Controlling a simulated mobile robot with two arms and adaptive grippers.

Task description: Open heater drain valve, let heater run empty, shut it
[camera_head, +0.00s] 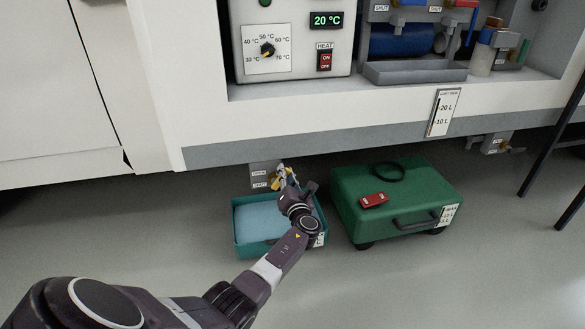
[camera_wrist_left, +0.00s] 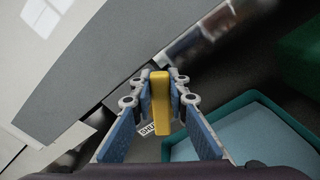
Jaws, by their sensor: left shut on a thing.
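The heater drain valve sits under the motorhome's lower edge, beside a grey plate (camera_head: 260,174) marked OPEN and SHUT. Its yellow lever (camera_wrist_left: 160,100) stands between the blue finger pads of my left gripper (camera_wrist_left: 160,98), which is shut on it. In the head view, my left gripper (camera_head: 284,179) reaches the valve and covers much of it. I cannot tell which mark the lever points to. A teal tray (camera_head: 238,248) with a light blue, water-like surface sits below. No stream shows. The heater panel (camera_head: 290,68) reads 20 °C. My right gripper is not in view.
A green case (camera_head: 349,212) with a red item (camera_head: 374,200) and a black ring (camera_head: 389,172) on it stands right of the tray. Another valve (camera_head: 497,145) hangs at the right, near dark legs (camera_head: 546,150). Floor in front is clear.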

